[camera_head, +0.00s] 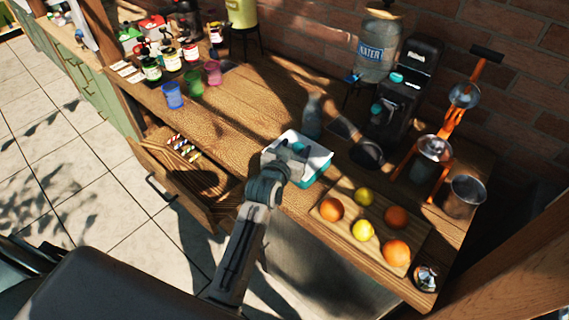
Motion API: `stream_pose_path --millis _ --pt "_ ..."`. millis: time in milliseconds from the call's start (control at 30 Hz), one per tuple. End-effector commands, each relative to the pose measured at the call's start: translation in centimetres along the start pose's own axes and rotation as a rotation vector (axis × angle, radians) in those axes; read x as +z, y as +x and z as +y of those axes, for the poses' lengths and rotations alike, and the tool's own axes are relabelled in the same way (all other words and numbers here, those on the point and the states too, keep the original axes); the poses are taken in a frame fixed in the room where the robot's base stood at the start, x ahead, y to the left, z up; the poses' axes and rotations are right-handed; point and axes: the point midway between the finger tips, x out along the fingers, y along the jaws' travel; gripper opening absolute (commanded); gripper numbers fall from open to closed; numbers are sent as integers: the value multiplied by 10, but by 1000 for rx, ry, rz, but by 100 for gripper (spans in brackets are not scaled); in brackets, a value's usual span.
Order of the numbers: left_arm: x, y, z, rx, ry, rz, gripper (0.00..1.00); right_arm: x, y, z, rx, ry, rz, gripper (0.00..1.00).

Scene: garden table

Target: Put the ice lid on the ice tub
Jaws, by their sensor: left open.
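A teal tub (315,178) with white on top, which looks like the ice tub, stands near the front edge of the wooden table. The white part (319,151) is partly covered by my gripper, so I cannot tell whether it is the ice lid or the tub's rim. My left gripper (293,158) is open and is over the tub, reaching in from the front. I cannot tell whether its fingers touch anything. My right gripper is not in view.
A board (405,231) with oranges and lemons lies right of the tub. Behind stand a glass bottle (312,118), a dark round bowl (367,154) and a black machine (408,85). A metal cup (464,197) stands far right. An open drawer (180,170) juts out at left.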

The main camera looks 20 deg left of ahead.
Motion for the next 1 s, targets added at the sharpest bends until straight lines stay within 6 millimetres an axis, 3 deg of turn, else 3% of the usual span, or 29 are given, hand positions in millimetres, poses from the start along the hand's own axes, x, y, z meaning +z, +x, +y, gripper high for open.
stream_pose_path --millis 200,400,600,867,1000 --pt "4 -47 0 0 -3 0 53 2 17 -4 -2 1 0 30" --pt "2 -78 0 0 -1 1 53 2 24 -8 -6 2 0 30" --pt "1 -90 0 0 -1 0 53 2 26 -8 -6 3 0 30" --pt "0 -90 0 0 -1 0 53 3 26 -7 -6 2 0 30" --pt "11 -94 -2 3 4 -35 53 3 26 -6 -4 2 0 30"
